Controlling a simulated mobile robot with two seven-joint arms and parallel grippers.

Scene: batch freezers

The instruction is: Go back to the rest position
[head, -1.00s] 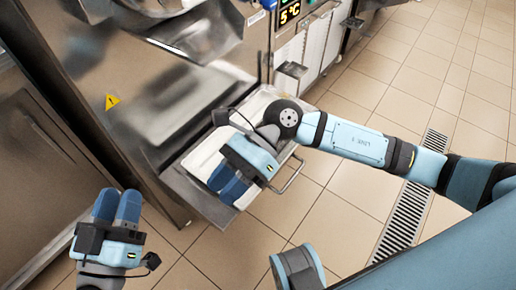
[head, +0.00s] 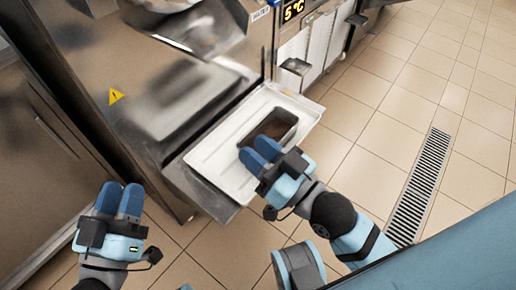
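My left gripper (head: 120,190) is at the lower left, in front of the steel machine front. Its two blue fingers lie side by side with nothing between them. My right gripper (head: 257,150) is over the right front part of a white tray (head: 215,162). Its blue fingers are also side by side and hold nothing that I can see. A small dark pan with brown contents (head: 270,125) is in the tray, just beyond the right fingertips. Whether the fingers touch the tray or pan is unclear.
A tiled floor (head: 370,150) with a drain grate (head: 420,187) lies open at the right.

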